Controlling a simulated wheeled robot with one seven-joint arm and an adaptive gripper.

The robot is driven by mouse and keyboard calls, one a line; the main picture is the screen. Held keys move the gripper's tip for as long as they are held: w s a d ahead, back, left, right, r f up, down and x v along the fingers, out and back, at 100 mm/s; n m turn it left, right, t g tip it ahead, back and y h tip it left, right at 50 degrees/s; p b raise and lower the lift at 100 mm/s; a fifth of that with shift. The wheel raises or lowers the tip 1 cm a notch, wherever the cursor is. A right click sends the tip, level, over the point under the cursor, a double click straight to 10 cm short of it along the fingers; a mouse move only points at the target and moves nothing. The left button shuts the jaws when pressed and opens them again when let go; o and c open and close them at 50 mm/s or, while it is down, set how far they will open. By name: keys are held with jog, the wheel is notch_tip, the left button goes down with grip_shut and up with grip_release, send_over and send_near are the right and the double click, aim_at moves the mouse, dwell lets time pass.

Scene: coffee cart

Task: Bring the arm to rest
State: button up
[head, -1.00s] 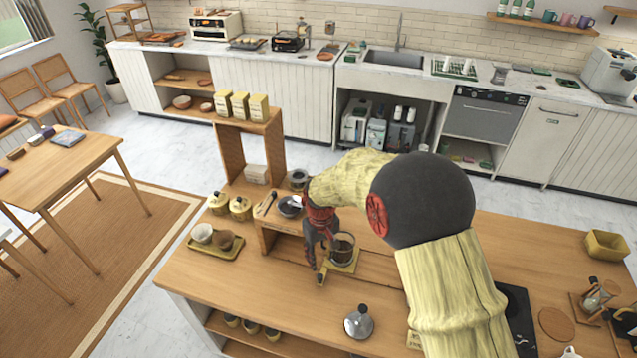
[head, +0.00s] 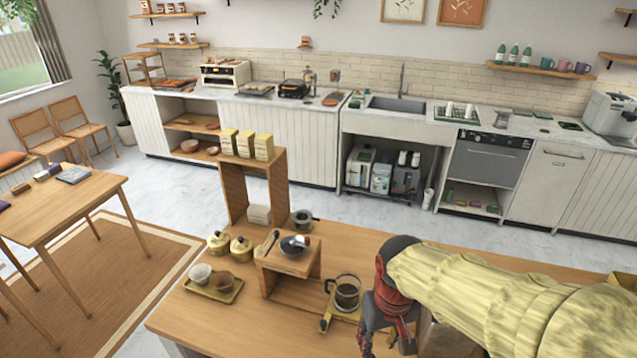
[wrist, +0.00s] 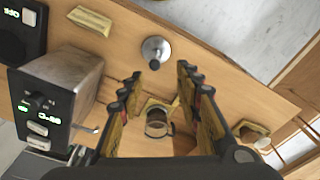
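My gripper (head: 386,340) hangs over the counter at the lower right of the head view, to the right of the glass carafe (head: 346,290). In the wrist view, my gripper (wrist: 156,84) has its two fingers wide apart with nothing held between them. The carafe holds dark liquid and stands upright on a small yellow-edged board (head: 341,314). It also shows in the wrist view (wrist: 158,123), below and beyond the fingers, apart from them. My arm stretches in from the right edge of the head view and hides part of the counter.
A small wooden stand (head: 290,262) with a dark bowl is left of the carafe. A yellow tray with cups (head: 222,293) sits farther left. The wrist view shows a metal appliance (wrist: 62,85) close on the left and a domed silver object (wrist: 156,50).

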jog(key=s+d+r+m+t+b, duration=0.2)
jog(key=s+d+r+t+b, duration=0.2)
jog(key=s+d+b, duration=0.2)
jog(key=shift+s+d+r+t+b, duration=0.15)
jog(key=shift+s+d+t+b, duration=0.2)
jog(key=shift+s, duration=0.95)
